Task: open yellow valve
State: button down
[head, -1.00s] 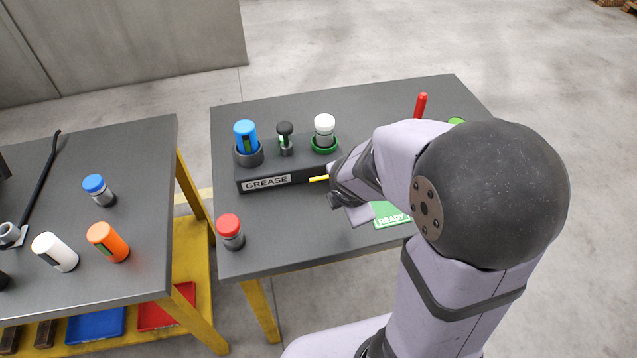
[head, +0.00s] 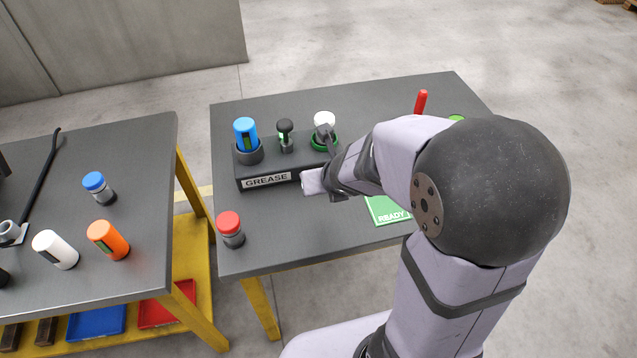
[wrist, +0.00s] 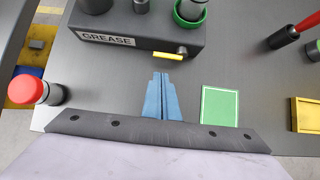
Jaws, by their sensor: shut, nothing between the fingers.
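The yellow valve handle (wrist: 168,56) is a short yellow bar on the front face of the dark grease block (wrist: 125,38), seen in the wrist view. It lies roughly level, its right end at a dark round pivot. My gripper (wrist: 161,76) has blue fingers shut together, with nothing between them. In the wrist view the fingertips appear just below the handle, apart from it in the picture; I cannot tell the height gap. In the head view my wrist covers the handle and the fingers are not distinguishable.
The grease block holds a blue cartridge (head: 245,132), a dark knob (head: 285,131) and a white-capped container (head: 324,120) in a green ring. A red-capped bottle (head: 230,228) stands front left. A green READY card (head: 385,212) lies right. A red-handled tool (wrist: 290,31) lies farther right.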

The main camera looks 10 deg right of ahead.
dwell(0.3)
jog(key=b+x, duration=0.5)
jog(key=x, duration=0.3)
jog(key=shift+s+f, duration=0.1)
jog(key=shift+f, duration=0.05)
jog(key=shift+b+x, duration=0.7)
jog(key=shift+x, duration=0.25)
